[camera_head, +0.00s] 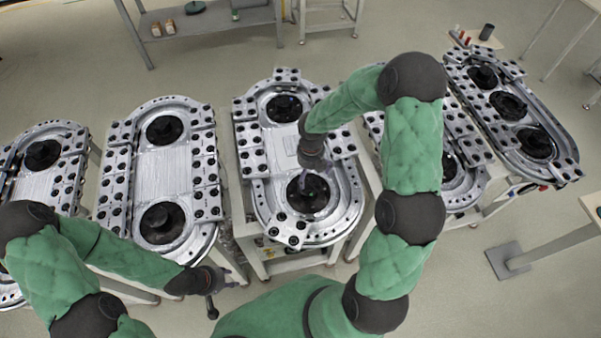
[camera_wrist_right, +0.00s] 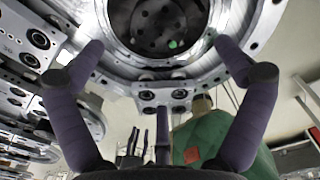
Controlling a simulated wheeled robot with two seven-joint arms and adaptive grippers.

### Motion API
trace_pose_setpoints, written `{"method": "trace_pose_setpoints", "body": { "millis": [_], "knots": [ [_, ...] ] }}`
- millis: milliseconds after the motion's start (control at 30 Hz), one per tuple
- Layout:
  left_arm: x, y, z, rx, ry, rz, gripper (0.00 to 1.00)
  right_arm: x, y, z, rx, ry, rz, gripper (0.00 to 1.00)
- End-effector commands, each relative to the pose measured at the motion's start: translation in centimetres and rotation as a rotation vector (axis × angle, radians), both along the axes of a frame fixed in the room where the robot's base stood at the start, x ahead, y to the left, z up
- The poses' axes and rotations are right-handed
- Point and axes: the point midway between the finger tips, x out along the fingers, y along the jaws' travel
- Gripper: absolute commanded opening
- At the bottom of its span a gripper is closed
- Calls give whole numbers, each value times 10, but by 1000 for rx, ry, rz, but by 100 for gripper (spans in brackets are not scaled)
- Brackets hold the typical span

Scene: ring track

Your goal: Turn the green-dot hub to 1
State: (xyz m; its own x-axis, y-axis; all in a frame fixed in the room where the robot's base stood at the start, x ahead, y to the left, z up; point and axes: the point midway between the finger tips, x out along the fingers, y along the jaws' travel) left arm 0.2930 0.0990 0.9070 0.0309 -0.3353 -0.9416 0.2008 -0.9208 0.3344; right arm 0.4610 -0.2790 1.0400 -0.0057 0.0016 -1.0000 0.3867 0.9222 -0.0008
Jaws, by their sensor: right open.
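The green-dot hub (camera_wrist_right: 155,28) is a dark round disc in a metal ring at the top of the right wrist view. Its small green dot (camera_wrist_right: 173,44) shows near the disc's lower right edge. In the head view this hub (camera_head: 308,193) is in the near end of the middle track. My right gripper (camera_head: 314,176) hangs over it and partly hides it. In the right wrist view its fingers (camera_wrist_right: 160,47) are spread wide, one on each side of the hub, with nothing between them. My left gripper (camera_head: 217,286) is low, left of the middle track, away from the hub.
The middle track (camera_head: 341,214) stands between similar tracks, one to its left (camera_head: 163,175) and one to its right (camera_head: 468,183). Blocks with dark round holes (camera_head: 287,229) line its edges. A grey workbench (camera_head: 215,22) stands at the back. Open floor lies behind the tracks.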

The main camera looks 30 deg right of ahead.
Motion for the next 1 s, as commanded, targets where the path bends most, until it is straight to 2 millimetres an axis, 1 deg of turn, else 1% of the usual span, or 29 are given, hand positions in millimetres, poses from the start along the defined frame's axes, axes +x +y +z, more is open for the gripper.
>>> {"method": "trace_pose_setpoints", "body": {
  "millis": [133,267,500,700,833,1000],
  "knots": [
    [-2,0,-1,-1,4,-1,40,-1,-1,-5,-2,2,8,100],
    [-2,0,-3,-1,4,-1,40,-1,0,-20,-1,5,8,100],
    [-2,0,-11,-1,4,-1,40,-1,0,-64,-2,4,6,100],
    [-2,0,-15,-1,3,-1,40,-1,-1,-93,-1,3,6,100],
    [-2,0,-17,-1,3,-1,40,-1,-1,-103,-1,0,5,100],
    [-2,0,-18,-1,3,-1,40,-1,-1,-108,-2,0,6,100]
  ]
}}
